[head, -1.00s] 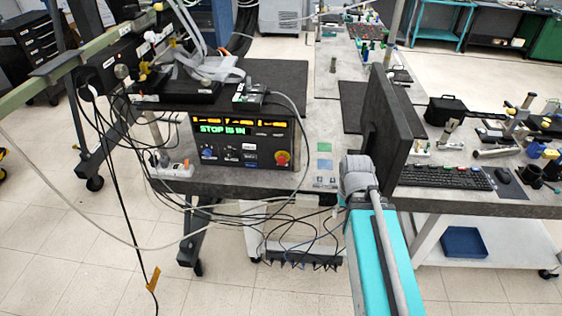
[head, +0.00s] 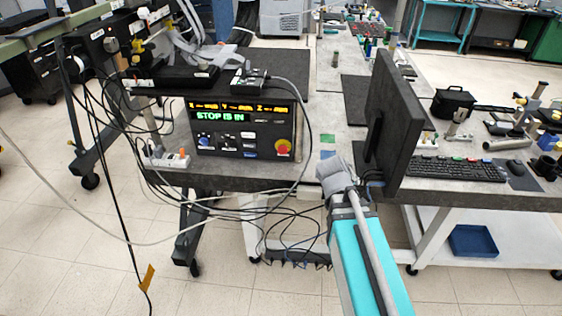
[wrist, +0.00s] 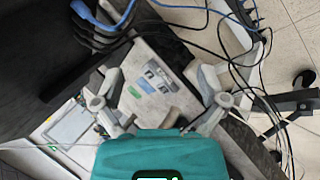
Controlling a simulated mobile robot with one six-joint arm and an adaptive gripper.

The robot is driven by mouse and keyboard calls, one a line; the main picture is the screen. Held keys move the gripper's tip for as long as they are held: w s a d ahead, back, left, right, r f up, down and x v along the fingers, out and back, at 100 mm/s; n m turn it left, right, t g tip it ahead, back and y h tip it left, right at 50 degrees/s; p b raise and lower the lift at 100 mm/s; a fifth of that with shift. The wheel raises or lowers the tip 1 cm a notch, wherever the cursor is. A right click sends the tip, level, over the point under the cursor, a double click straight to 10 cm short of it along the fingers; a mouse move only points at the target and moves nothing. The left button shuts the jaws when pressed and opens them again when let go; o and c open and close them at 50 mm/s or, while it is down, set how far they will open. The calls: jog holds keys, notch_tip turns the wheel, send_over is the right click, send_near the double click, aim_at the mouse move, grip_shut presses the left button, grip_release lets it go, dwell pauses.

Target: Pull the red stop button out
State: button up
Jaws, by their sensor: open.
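The red stop button (head: 283,149) sits on a yellow surround at the lower right of the black control box's front panel (head: 240,130). The box's display reads "STOP IS IN" in green. In the head view my arm reaches up from the bottom, and its grey end is to the right of and below the button, apart from it; the fingers cannot be made out there. In the wrist view my gripper (wrist: 158,85) is open and empty, its two grey fingers spread above the table top. The button does not show in the wrist view.
A dark monitor (head: 396,125) stands just right of my arm's end. Loose cables (head: 305,120) hang beside the box and below the table. A white power strip (head: 167,159) lies left of the box. Blue cables (wrist: 105,15) cross the top of the wrist view.

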jog(key=w+a+f+n+t+y+b, duration=0.2)
jog(key=w+a+n+t+b, duration=0.3)
jog(key=a+n+b, duration=0.4)
jog(key=w+a+f+n+t+y+b, duration=0.2)
jog(key=w+a+n+t+b, duration=0.4)
jog(key=a+n, duration=0.7)
jog(key=f+n+t+b, duration=0.1)
jog(key=n+t+b, duration=0.1)
jog(key=n+b, duration=0.1)
jog(key=shift+w+a+f+b, duration=0.15)
jog(key=shift+w+a+b, duration=0.1)
jog(key=shift+b, duration=0.35)
